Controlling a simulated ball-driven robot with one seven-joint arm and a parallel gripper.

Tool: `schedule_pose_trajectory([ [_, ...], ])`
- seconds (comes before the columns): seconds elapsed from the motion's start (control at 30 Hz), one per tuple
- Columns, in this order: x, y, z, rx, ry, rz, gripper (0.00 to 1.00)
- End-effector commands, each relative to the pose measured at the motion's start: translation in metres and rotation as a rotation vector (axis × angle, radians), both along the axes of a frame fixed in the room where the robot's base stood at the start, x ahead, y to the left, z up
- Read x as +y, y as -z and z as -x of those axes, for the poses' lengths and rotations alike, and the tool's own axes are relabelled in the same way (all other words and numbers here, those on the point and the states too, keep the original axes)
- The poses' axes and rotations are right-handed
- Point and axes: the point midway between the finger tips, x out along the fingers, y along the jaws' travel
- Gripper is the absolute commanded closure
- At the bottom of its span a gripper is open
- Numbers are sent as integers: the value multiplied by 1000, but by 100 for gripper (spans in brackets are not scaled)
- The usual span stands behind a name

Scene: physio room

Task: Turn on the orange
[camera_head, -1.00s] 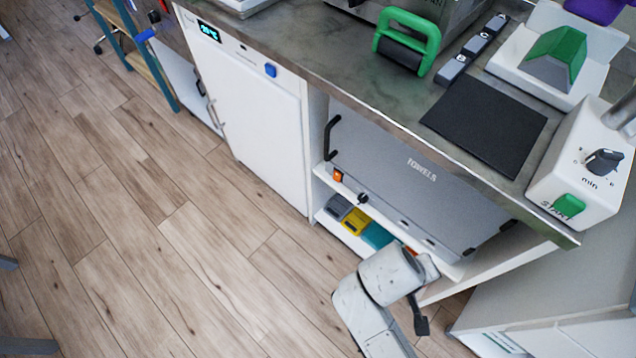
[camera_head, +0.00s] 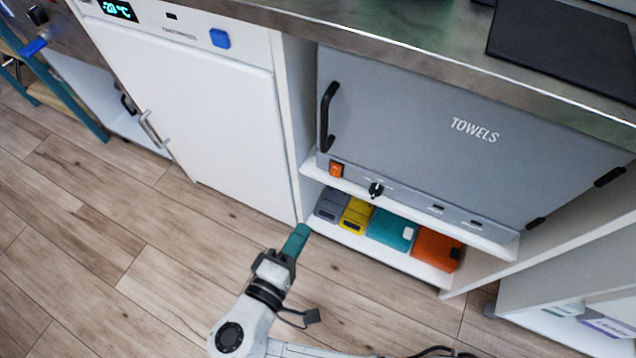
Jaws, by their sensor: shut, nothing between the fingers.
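Whether the switch is on or off cannot be told. An orange box (camera_head: 436,249) lies at the right end of the low shelf below the cabinet. My gripper (camera_head: 299,236), with teal fingers, is shut and empty. In the picture it is below and left of the orange switch, in front of the left end of the low shelf, and apart from the switch.
A black knob (camera_head: 376,189) sits right of the switch. Grey (camera_head: 331,204), yellow (camera_head: 355,215) and teal (camera_head: 392,230) boxes share the low shelf. A white cabinet (camera_head: 190,100) with a blue button (camera_head: 220,38) stands left. The worktop overhangs above. Wooden floor is open at lower left.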

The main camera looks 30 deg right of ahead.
Motion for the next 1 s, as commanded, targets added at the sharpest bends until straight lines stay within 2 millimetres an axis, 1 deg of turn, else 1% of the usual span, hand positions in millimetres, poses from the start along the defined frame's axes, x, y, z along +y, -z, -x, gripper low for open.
schedule_pose_trajectory([
  [0.3,2,-1,0,-5,-5,5,100],
  [0.47,-3,1,-3,-4,-3,5,100],
  [0.57,-12,3,-9,-4,-1,5,100],
  [0.67,-26,6,-19,-4,1,3,100],
  [1.0,-79,14,-57,-4,1,4,100],
])
